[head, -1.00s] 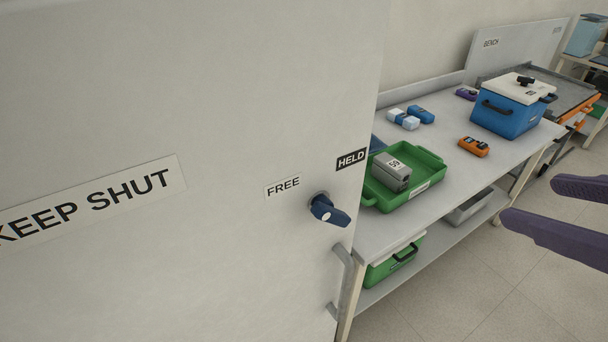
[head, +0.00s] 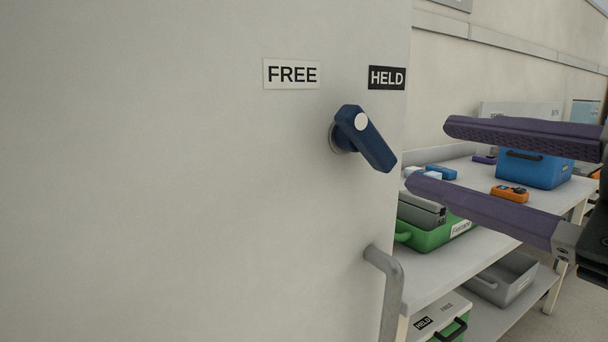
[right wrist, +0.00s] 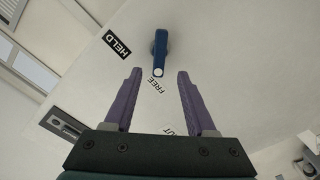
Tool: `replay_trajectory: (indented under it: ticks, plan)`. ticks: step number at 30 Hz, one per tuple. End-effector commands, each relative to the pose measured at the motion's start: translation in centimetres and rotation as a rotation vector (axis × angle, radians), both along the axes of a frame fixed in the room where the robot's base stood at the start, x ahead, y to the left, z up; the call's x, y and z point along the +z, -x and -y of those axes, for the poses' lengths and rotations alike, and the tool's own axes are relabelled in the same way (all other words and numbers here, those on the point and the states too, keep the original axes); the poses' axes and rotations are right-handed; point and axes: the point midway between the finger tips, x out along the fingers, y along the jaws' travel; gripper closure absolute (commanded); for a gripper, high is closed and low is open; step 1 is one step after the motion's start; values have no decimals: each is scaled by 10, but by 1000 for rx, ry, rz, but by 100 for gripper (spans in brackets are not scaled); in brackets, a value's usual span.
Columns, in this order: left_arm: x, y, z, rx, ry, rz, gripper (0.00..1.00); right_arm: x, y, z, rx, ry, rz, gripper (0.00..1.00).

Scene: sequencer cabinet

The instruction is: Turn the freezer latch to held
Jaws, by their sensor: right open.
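The freezer latch (head: 374,146) is a dark blue handle on the pale freezer door (head: 200,200). A white dot marks its upper end, and its other end slants down and right. The FREE label (head: 291,73) is up and left of it; the HELD label (head: 387,77) is up and right. In the right wrist view the latch (right wrist: 161,48) lies ahead of the fingertips, its dotted end towards FREE (right wrist: 156,86). My right gripper (head: 430,152) has purple fingers, is open and empty, and is right of the latch, apart from it. My left gripper is out of view.
A grey door handle (head: 385,290) sticks out below the latch. Right of the door, a bench (head: 430,279) holds a green tray (head: 436,236), a blue box (head: 540,170) and an orange device (head: 509,193). A grey bin (head: 503,280) is on its lower shelf.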

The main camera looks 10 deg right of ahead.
Motion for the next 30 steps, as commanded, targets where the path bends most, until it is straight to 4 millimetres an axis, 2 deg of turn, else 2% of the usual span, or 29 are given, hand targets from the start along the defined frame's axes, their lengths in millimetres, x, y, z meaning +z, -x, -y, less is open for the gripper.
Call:
replay_trajectory:
  ticks: [5,19,24,30]
  plan:
    - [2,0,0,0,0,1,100,3,-14,-5,-1,-2,3,44]
    - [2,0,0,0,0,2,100,2,-77,-27,-2,-1,0,44]
    - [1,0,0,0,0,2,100,1,-89,-32,-1,-1,-2,44]
    - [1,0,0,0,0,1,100,1,-91,-33,-1,-1,-4,44]
